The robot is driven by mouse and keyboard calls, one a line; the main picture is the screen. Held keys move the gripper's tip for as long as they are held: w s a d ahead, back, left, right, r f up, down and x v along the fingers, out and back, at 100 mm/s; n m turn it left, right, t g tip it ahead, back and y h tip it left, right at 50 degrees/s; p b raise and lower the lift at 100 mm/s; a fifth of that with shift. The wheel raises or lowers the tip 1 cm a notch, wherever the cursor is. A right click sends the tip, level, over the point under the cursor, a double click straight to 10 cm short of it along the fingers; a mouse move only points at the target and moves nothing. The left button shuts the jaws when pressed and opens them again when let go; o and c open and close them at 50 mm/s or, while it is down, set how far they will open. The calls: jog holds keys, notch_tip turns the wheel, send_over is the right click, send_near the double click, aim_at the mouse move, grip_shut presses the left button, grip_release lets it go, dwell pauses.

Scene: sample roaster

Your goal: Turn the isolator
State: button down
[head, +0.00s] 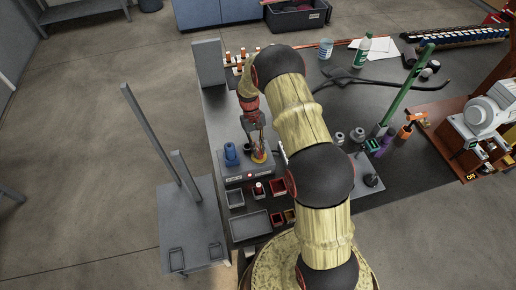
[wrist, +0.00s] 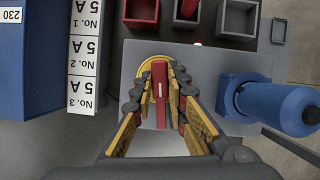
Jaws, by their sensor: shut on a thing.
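The isolator's red handle (wrist: 160,88) has a white line along it and stands in front of a yellow round plate (wrist: 153,66) on a grey box (wrist: 200,62). My gripper (wrist: 161,72) is over it, with one finger on each side of the red handle, shut on it. The white line runs nearly straight up and down in the wrist view. In the head view the yellow plate (head: 260,157) shows under my gripper (head: 258,146), which mostly hides the handle.
A blue rounded fitting (wrist: 285,105) stands right of the handle on the grey box. Small grey (wrist: 238,18) and red (wrist: 141,11) bins lie beyond. A blue box (wrist: 38,65) with fuse labels (wrist: 86,58) stands left.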

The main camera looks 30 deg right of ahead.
jog(key=shift+m, duration=0.6)
jog(key=c, duration=1.8)
grip_release()
jog(key=shift+o, duration=0.2)
jog(key=v, duration=1.2)
jog(key=shift+d, duration=0.3)
